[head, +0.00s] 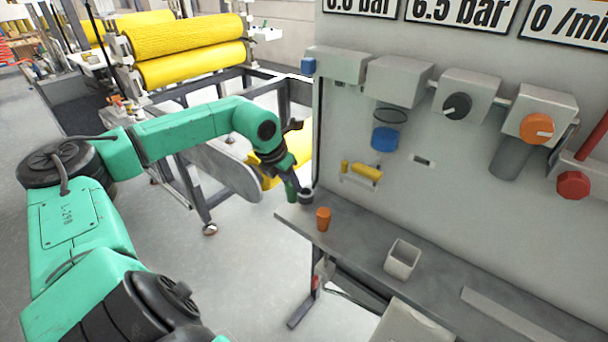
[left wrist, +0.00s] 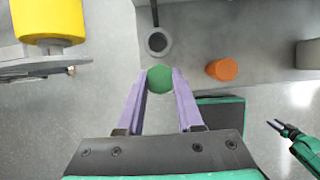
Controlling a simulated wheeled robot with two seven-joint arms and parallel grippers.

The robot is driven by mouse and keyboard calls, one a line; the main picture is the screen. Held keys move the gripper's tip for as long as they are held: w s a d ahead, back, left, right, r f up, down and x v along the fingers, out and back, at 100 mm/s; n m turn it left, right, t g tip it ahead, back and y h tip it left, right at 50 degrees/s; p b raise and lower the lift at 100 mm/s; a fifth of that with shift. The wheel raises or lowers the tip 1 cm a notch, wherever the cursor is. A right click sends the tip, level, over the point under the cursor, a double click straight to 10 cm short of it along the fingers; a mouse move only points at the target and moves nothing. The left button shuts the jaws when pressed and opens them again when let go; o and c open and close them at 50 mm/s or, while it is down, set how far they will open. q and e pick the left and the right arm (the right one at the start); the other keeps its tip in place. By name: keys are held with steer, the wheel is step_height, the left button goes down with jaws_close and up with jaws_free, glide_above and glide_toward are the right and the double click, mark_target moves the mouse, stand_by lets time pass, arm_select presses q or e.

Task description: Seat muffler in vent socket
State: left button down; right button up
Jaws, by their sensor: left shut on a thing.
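The green muffler (head: 291,191) is held between the fingers of my left gripper (head: 289,178), at the left end of the grey bench. In the left wrist view the muffler (left wrist: 160,78) shows end-on between the two purple fingertips.
An orange cup (head: 323,219) stands on the bench (head: 347,238) right of the socket. A white square container (head: 402,260) stands farther right. The grey panel (head: 450,180) with valves and knobs rises behind. A machine with yellow rollers (head: 190,62) stands at the back left.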

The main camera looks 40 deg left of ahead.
arm_select(q)
steer(key=w+f+p, duration=0.1)
steer(key=w, duration=0.1)
steer(key=w+f+p, duration=0.1)
steer(key=p, duration=0.1)
steer(key=w+f+p, duration=0.1)
steer(key=w+p, duration=0.1)
steer(key=shift+w+a, duration=0.1)
steer(key=shift+w, duration=0.25)
steer(key=shift+f, duration=0.5)
steer(key=c, duration=0.6)
jaws_free()
steer(key=shift+r, duration=0.1)
steer(key=shift+o, duration=0.2)
steer(key=shift+r, duration=0.1)
